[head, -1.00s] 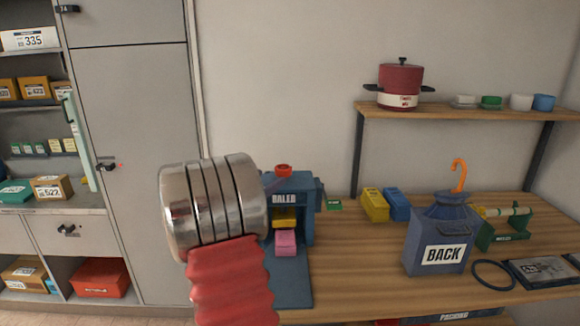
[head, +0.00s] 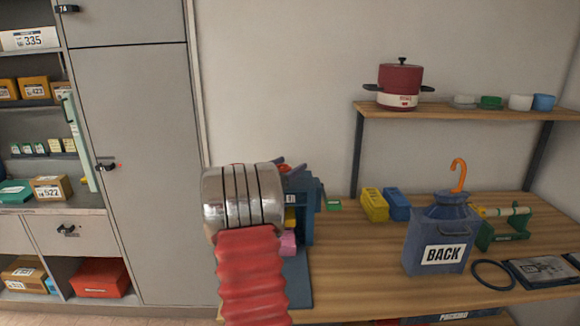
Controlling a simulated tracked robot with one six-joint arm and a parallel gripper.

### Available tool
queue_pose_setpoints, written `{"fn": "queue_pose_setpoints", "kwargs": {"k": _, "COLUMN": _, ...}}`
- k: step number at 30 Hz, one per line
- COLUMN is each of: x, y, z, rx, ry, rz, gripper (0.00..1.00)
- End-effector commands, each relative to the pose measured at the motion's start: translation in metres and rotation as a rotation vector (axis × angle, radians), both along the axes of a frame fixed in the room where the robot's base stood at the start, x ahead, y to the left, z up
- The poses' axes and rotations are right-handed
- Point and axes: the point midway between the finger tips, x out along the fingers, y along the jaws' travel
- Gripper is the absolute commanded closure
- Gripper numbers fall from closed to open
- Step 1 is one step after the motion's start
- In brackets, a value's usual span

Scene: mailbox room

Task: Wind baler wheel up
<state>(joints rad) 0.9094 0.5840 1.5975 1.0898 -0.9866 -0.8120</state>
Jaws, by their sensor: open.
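The blue baler (head: 308,213) stands at the left end of the wooden table, partly covered by my arm's metal wrist. Its label is mostly hidden. A small part of the red-orange wheel (head: 287,168) shows at its top. My gripper (head: 290,165) is at the top of the baler, beside the wheel; only small dark finger parts show past the wrist. It is open, and whether it touches the wheel cannot be told. A yellow block (head: 290,218) and a pink block (head: 288,243) show in the baler's front.
A blue bag-shaped container marked BACK (head: 440,240) with an orange hook stands to the right. Yellow (head: 374,204) and blue (head: 397,205) blocks sit behind it. A shelf (head: 460,112) above holds a red pot (head: 399,86). The tabletop between baler and container is clear.

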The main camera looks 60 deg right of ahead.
Motion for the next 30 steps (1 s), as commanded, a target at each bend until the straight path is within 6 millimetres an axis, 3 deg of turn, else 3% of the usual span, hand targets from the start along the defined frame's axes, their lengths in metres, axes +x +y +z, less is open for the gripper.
{"fn": "queue_pose_setpoints", "kwargs": {"k": 13, "x": -0.0019, "y": -0.0098, "z": -0.0002, "rx": 0.000, "ry": 0.001, "rz": 0.000, "gripper": 0.37}}
{"fn": "queue_pose_setpoints", "kwargs": {"k": 30, "x": -0.0030, "y": -0.0097, "z": -0.0003, "rx": 0.000, "ry": 0.001, "rz": -0.002, "gripper": 0.77}}
